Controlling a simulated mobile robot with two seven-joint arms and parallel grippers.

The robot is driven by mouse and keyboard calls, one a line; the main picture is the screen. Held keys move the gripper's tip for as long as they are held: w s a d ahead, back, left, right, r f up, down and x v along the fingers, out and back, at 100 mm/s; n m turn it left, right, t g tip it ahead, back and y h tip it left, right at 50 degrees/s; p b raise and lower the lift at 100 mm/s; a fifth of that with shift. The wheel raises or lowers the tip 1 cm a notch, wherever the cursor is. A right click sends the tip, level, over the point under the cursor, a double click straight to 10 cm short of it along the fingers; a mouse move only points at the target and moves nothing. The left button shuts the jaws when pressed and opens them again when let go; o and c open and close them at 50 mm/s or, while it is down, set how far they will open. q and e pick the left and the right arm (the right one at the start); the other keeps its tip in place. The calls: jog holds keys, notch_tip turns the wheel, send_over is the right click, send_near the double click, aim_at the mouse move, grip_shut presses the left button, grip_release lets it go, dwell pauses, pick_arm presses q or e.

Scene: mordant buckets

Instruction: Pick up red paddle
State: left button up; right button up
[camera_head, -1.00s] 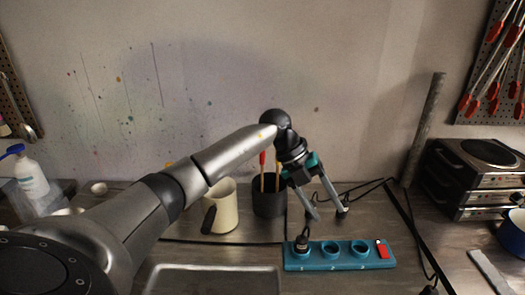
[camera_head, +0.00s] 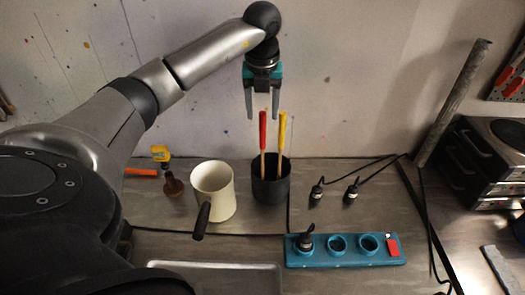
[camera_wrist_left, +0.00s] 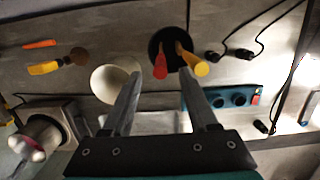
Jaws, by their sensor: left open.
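The red paddle (camera_head: 263,131) stands upright in a black cup (camera_head: 270,188), left of a yellow-handled paddle (camera_head: 282,132). Only the handles and upper shafts show; their lower ends are hidden in the cup. My left gripper (camera_head: 262,112) is open and empty, pointing down just above the red handle's top in the head view. In the left wrist view, the red paddle (camera_wrist_left: 160,66) shows between the two spread fingers (camera_wrist_left: 163,108), beyond their tips. The yellow handle (camera_wrist_left: 195,65) is close beside it. My right gripper is not in view.
A cream mug (camera_head: 213,190) with a dark handle stands left of the cup. A blue power strip (camera_head: 345,251) lies in front, with two loose black plugs (camera_head: 333,191) behind it. A metal tray (camera_head: 215,278) is at the front. A hotplate stack (camera_head: 485,165) stands at right.

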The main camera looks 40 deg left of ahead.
aim_at(263, 133)
pick_arm(q)
jog(key=f, duration=0.5)
jog(key=w+a+f, duration=0.1)
jog(key=f, duration=0.2)
jog(key=shift+f+p, duration=0.15)
jog(key=shift+p, duration=0.15)
grip_shut()
dwell(0.3)
